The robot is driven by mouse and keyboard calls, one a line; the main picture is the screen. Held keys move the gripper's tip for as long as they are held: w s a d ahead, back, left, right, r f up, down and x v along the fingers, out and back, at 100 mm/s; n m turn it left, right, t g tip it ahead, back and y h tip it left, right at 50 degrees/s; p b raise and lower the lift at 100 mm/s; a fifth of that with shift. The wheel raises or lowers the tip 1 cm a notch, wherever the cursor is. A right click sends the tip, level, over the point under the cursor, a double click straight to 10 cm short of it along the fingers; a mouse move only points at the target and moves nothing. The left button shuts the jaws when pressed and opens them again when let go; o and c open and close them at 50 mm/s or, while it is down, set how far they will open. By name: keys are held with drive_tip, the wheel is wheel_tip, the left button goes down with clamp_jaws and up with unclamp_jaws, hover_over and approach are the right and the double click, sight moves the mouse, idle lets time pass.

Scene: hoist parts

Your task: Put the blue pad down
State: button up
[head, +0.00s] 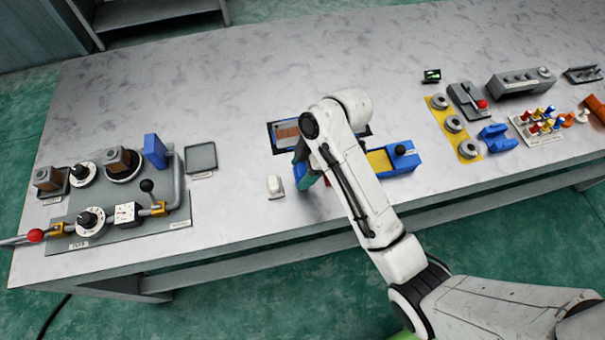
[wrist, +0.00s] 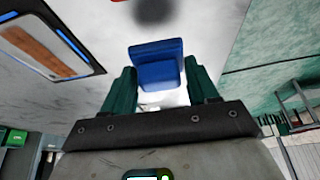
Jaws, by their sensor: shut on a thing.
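My gripper (head: 303,172) is low over the middle of the bench, partly hidden by my own arm. In the wrist view, its two green fingers (wrist: 161,74) are shut on the blue pad (wrist: 158,66), which sits between them with a wide flat face showing. In the head view only a small bit of blue (head: 301,171) shows at the fingers. I cannot tell whether the pad touches the bench top.
A small white block (head: 274,187) lies just left of my gripper. A dark-framed panel (head: 272,139) is behind it, and a blue box with a black knob (head: 402,163) is to the right. A grey square tray (head: 200,157) and an upright blue block (head: 155,151) are left.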

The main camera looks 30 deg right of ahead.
drive_tip(key=shift+w+f+p, duration=0.1)
drive_tip(key=shift+f+p, duration=0.25)
drive_tip(key=shift+f, duration=1.35)
drive_tip(key=shift+f, duration=0.2)
drive_tip(key=o, duration=0.9)
drive_tip(key=shift+o, duration=0.2)
drive_tip(key=shift+r, duration=0.1)
drive_tip(key=p+v, duration=0.2)
drive_tip(key=v, duration=1)
drive_tip(key=shift+p, duration=0.4)
drive_tip(key=shift+a+r, duration=0.1)
